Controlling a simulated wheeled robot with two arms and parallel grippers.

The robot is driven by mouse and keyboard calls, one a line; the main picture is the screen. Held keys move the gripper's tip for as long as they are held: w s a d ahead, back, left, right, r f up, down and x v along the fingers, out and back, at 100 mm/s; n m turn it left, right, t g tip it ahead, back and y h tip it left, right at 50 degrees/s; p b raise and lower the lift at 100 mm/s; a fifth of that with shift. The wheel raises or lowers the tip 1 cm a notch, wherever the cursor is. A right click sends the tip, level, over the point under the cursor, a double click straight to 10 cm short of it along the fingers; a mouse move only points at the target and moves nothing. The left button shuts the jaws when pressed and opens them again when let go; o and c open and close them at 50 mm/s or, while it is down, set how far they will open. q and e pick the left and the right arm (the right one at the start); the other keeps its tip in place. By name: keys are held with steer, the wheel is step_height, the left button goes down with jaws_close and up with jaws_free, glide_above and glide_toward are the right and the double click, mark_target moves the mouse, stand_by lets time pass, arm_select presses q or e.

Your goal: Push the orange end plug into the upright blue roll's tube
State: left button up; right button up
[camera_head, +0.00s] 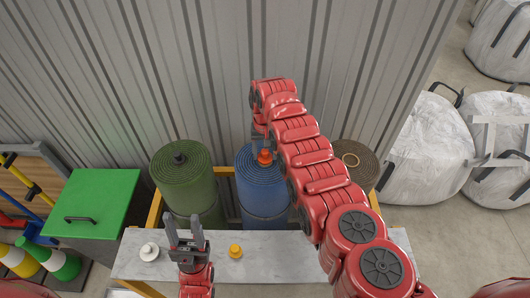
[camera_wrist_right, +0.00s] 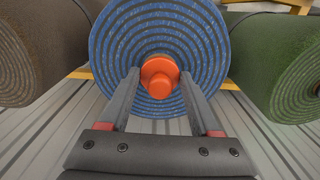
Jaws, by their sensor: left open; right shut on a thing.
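The blue roll (camera_head: 263,196) stands upright between a green and a brown roll. Its spiral top end also shows in the right wrist view (camera_wrist_right: 118,43). The orange end plug (camera_head: 265,157) is at the centre of that end; in the right wrist view the plug (camera_wrist_right: 160,77) covers the tube mouth. I cannot tell how deep it sits. My right gripper (camera_wrist_right: 160,79) is shut on the plug, one finger on each side; it comes from above in the head view (camera_head: 262,141). My left gripper (camera_head: 186,234) is open and empty over the grey bench, fingers upward.
A white plug (camera_head: 149,251) and a yellow plug (camera_head: 235,251) are on the bench (camera_head: 270,265). A green-lidded box (camera_head: 95,203) is at left.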

steer(key=shift+f+b, duration=0.45)
steer(key=shift+f, duration=0.1)
steer(key=o, duration=1.4)
steer(key=shift+s, duration=0.1)
steer(key=shift+d+f, duration=0.1)
